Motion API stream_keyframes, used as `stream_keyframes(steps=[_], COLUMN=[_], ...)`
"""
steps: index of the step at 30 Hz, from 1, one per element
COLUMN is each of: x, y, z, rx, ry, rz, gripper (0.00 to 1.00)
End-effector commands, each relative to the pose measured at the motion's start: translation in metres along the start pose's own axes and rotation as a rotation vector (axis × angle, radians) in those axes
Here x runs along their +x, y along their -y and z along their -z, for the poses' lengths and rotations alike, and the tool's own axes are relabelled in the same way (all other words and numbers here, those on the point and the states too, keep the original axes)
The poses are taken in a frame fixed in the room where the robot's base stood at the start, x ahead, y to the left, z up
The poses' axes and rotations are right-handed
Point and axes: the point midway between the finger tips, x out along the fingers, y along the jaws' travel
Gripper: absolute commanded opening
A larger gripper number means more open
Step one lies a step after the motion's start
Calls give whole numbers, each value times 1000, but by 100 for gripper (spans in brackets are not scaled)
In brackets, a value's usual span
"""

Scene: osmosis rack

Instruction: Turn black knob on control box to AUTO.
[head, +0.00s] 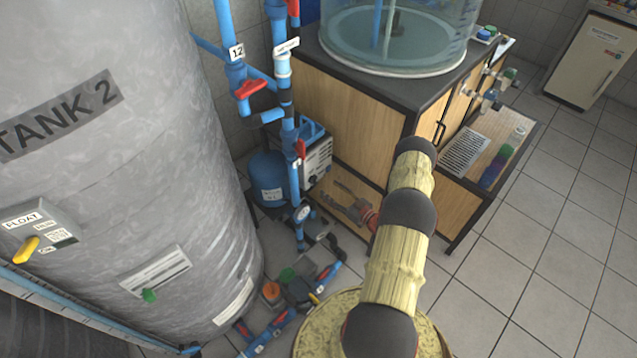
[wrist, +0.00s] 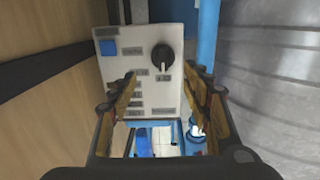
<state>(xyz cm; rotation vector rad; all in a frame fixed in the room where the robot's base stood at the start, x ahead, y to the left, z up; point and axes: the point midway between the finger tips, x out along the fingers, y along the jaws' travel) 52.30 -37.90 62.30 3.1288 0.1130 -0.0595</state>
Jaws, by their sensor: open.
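The control box (wrist: 150,98) is a pale panel with small grey labels, seen ahead in the wrist view. Its round black knob (wrist: 162,56) is at the upper right of the panel. The label lettering is too small to read, and I cannot tell the knob's setting. My gripper (wrist: 160,73) is open, its fingers spread to the left and right below the knob. No contact with the knob shows. In the head view, a pale box (head: 318,158) stands between the tank and the wooden cabinet; its knob cannot be made out there.
A blue button (wrist: 108,48) is at the panel's upper left. The wooden cabinet (head: 335,120) borders the box on one side and the large grey tank (head: 120,170) on the other. Blue pipes (head: 285,95) run close to the box. Tiled floor (head: 540,250) is clear at right.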

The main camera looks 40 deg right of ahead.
Motion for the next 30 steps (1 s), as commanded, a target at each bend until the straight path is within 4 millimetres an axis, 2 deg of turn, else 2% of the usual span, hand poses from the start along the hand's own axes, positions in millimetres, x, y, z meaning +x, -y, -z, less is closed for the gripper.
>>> stream_keyframes(steps=[5, 15, 19, 30], x=[2, 52, 66, 72], y=[5, 7, 6, 5], z=[0, 1, 2, 3], rx=[8, 8, 9, 10], ry=[-41, -40, -39, -38], rz=[9, 10, 8, 6], gripper=[48, 48, 48, 48])
